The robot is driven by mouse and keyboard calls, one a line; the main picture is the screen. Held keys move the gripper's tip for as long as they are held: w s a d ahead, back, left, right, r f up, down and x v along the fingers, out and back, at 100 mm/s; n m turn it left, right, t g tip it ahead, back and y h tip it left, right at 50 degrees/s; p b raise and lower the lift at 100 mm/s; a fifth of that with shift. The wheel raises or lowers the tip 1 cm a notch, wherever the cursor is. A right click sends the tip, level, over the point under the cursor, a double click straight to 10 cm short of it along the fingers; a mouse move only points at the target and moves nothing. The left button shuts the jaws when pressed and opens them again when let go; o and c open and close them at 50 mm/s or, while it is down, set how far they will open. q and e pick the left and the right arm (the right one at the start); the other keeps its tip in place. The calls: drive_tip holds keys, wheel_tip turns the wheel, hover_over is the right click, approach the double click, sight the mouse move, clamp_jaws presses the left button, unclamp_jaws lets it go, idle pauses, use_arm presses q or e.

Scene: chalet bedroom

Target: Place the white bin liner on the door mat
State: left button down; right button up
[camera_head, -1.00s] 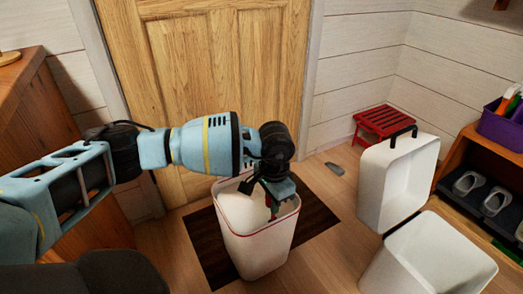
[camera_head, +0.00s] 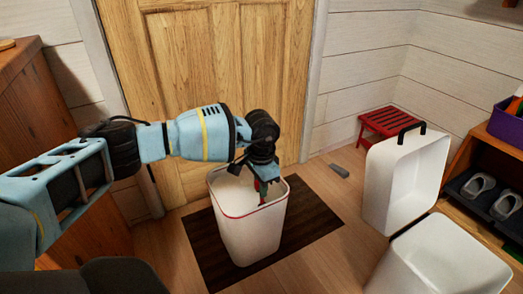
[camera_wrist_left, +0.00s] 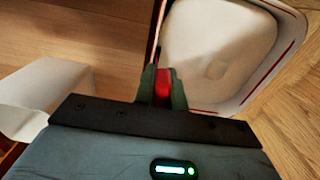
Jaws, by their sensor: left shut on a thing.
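The white bin liner (camera_head: 250,236), an open tub with a red line around its rim, is upright over the dark brown door mat (camera_head: 312,216) in front of the door. I cannot tell whether its base touches the mat. My left gripper (camera_head: 262,192) reaches down at its rim and is shut on a red part of it. In the left wrist view the fingers (camera_wrist_left: 162,86) close on that red piece beside the liner's white inside (camera_wrist_left: 212,48). The liner hides part of the mat. My right gripper is not in view.
A white open bin shell (camera_head: 408,182) with a black handle stands at right, with another white box part (camera_head: 440,262) in front. A red stool (camera_head: 388,127) is by the wall. A shoe shelf (camera_head: 470,218) is at far right, a wooden cabinet (camera_head: 75,150) at left.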

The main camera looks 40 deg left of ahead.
use_arm(q)
drive_tip(key=shift+f, duration=0.2)
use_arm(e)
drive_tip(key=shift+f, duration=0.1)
use_arm(q)
drive_tip(key=shift+f, duration=0.15)
drive_tip(key=c, duration=1.5)
unclamp_jaws()
wheel_tip(320, 180, up, 8)
drive_tip(key=p, duration=0.3)
drive_tip(key=shift+f, duration=0.1)
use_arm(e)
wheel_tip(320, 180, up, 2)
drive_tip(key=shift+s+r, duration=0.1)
